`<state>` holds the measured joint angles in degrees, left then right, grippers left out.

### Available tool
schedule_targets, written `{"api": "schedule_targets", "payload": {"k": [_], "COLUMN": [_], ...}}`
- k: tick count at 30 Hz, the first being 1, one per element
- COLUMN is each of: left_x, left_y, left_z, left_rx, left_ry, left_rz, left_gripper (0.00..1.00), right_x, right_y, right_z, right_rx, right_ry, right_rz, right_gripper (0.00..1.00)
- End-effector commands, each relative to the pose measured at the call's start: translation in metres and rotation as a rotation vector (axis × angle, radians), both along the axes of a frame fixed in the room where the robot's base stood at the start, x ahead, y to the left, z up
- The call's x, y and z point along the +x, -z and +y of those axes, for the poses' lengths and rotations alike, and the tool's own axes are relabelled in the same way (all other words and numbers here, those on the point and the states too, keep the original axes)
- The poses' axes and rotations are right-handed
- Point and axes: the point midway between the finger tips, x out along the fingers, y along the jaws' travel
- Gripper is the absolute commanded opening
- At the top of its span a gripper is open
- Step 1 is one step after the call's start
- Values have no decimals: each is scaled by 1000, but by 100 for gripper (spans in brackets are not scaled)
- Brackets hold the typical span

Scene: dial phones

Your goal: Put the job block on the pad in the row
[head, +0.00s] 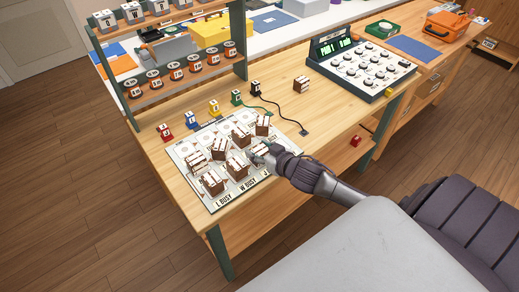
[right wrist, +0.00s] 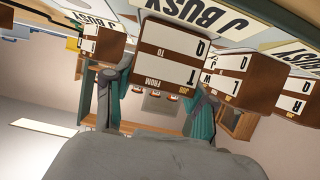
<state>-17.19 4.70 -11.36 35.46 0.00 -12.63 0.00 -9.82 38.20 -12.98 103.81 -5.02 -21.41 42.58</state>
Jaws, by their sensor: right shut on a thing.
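My right gripper (head: 261,153) is over the near right part of the white board (head: 202,196). The two fingers flank the block there. Several similar brown blocks stand on the board, one at its front (head: 213,183) and one at its back right (head: 262,126). The board has round pads and printing such as L BUSY and W BUSY along its front edge. Whether the held block touches the board cannot be told. My left gripper is not in view.
Another brown block (head: 301,84) stands on the table behind the board. Small coloured lettered pieces, including a yellow one (head: 214,107), line the board's back. A dial console (head: 362,66) stands at right, a rack (head: 178,72) at left. A dark cable crosses the table.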

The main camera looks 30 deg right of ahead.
Motion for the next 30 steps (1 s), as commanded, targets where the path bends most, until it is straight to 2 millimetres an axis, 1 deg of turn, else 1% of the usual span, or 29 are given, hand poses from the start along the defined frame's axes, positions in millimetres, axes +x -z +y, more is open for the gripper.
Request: {"api": "schedule_targets", "payload": {"k": [2, 3, 5, 6, 7, 15, 18, 20, 23, 30], "left_x": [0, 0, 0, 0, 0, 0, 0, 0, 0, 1], "left_y": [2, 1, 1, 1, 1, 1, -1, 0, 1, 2], "left_z": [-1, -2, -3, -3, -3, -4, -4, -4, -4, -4], "left_rx": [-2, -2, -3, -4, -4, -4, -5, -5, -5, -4], "left_ry": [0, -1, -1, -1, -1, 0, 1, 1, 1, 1], "left_rz": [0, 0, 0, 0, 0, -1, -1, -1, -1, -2], "left_gripper": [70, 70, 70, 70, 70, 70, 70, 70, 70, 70], "right_x": [0, 0, 0, 0, 0, 0, 0, -6, -21, -68], "right_y": [3, 2, 2, 2, 2, 2, -2, -1, -7, -26], "right_z": [0, 0, 0, 0, 0, 0, 0, -1, -1, -5], "right_rx": [1, 1, 1, 1, 1, 0, -1, 1, 2, 2], "right_ry": [0, 0, 0, 0, 0, 0, 0, 0, 0, 0], "right_rz": [0, 0, 0, 0, 0, 1, 0, 3, 4, 4], "right_gripper": [20, 60, 70, 77, 81, 81, 81, 81, 81, 81]}}
